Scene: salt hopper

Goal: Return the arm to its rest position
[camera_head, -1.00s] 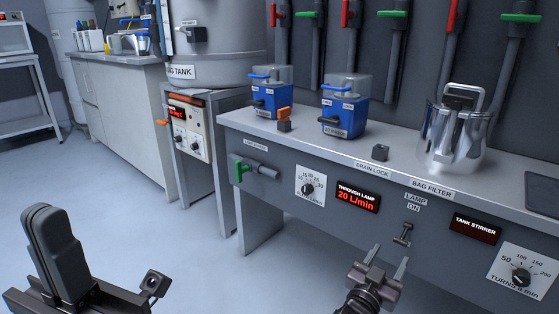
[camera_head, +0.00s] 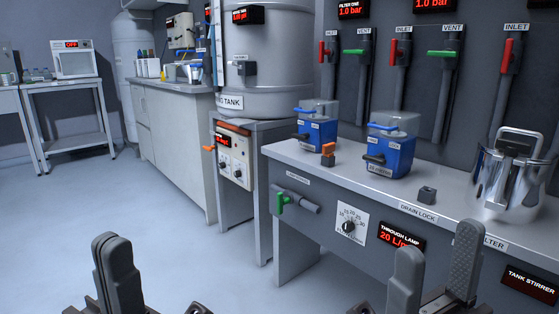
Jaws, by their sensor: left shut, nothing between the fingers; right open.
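My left gripper (camera_head: 118,262) is at the bottom left, over open floor, with its dark fingers pointing up and pressed together with nothing between them. My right gripper (camera_head: 437,262) is at the bottom right in front of the bench, with its two fingers spread apart and empty. The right fingers overlap part of the bench front in the picture and partly cover the "THROUGH LAMP" display (camera_head: 401,238). Both wrists are cut off by the lower edge.
The grey bench (camera_head: 300,231) carries two blue units (camera_head: 316,133) (camera_head: 390,155), a small black block (camera_head: 427,195) and a steel vessel (camera_head: 510,178). A green-handled valve (camera_head: 283,202) juts from its front. The tank (camera_head: 275,75) stands behind. Floor (camera_head: 190,255) at left is clear.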

